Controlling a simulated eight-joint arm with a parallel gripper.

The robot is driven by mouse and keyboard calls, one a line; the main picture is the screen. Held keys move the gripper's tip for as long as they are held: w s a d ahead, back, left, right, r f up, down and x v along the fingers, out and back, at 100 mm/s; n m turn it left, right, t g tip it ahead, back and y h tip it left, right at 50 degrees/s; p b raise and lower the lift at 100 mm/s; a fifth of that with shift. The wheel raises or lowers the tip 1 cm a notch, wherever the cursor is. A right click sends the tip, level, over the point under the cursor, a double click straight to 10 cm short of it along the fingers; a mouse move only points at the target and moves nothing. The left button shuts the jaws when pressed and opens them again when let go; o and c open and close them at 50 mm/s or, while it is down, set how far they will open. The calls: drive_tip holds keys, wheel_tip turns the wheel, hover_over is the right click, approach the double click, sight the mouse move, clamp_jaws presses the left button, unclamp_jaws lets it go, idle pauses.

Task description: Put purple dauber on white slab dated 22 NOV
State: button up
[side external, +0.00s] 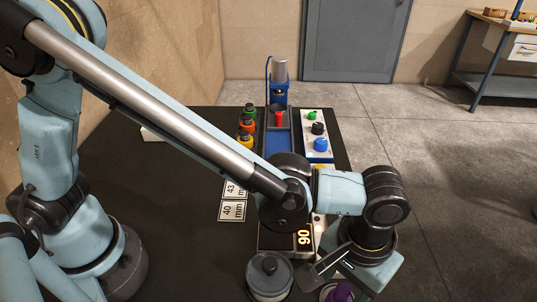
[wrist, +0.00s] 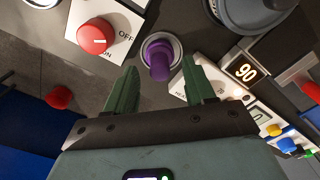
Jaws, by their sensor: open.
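The purple dauber (wrist: 158,58) stands in a round pale metal holder (wrist: 176,44) in the wrist view. In the side view the dauber (side external: 341,293) shows at the bottom edge, partly cut off. My gripper (wrist: 160,66) is open, its two green fingers apart with the dauber's handle between or just beyond their tips. I cannot tell whether they touch it. In the side view my gripper (side external: 326,272) is low at the front of the table. No slab with a readable 22 NOV date shows; a white piece (side external: 151,133) at the back left is mostly hidden by my arm.
A grey lidded pot (side external: 269,276) and a lit "90" display (side external: 303,238) stand close by. A red ON/OFF knob (wrist: 95,36) is beside the dauber. Cards marked mm (side external: 232,210), coloured bottles (side external: 246,125) and a blue press (side external: 279,95) lie farther back. The table's left is clear.

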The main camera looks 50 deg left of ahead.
drive_tip(key=shift+f, duration=1.05)
clamp_jaws()
drive_tip(key=shift+r, duration=0.15)
